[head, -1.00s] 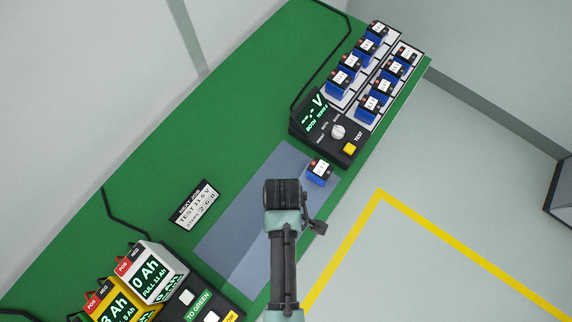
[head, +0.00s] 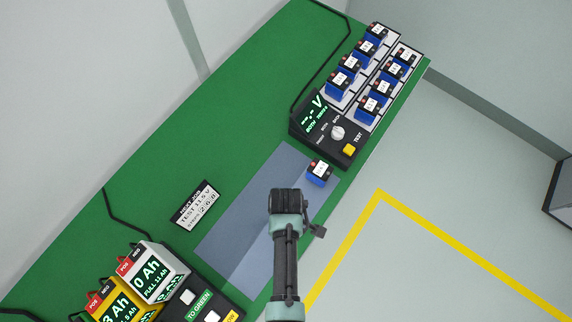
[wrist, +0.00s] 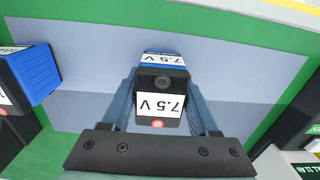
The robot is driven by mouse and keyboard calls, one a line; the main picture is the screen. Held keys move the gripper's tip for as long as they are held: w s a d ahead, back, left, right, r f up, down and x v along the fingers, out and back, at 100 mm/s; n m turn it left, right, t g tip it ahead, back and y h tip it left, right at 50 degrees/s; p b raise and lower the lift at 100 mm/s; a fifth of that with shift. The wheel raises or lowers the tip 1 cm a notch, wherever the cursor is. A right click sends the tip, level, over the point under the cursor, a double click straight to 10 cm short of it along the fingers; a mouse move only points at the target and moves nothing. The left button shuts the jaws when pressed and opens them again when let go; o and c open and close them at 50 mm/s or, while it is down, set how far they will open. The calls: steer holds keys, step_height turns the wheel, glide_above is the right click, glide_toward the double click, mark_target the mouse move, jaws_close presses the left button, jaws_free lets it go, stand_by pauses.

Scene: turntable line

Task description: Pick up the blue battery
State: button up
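A blue battery (wrist: 162,92) with a dark top and a "7.5 V" label lies between the fingers of my gripper (wrist: 163,100) in the wrist view, over the grey-blue mat (wrist: 245,65). The fingers stand on either side of it, with a narrow gap at the right, so my gripper looks open around it. In the head view my arm hides this battery, and the gripper fingers are hidden too. Another blue battery (head: 319,173) stands on the mat's far end, and shows at the left in the wrist view (wrist: 35,75).
A black tester (head: 325,130) with a knob and yellow button stands beyond the mat, with racks of several blue batteries (head: 370,75) behind it. A job sign (head: 195,205) and charger boxes (head: 150,272) stand to the left.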

jaws_close()
steer(key=shift+r, duration=0.15)
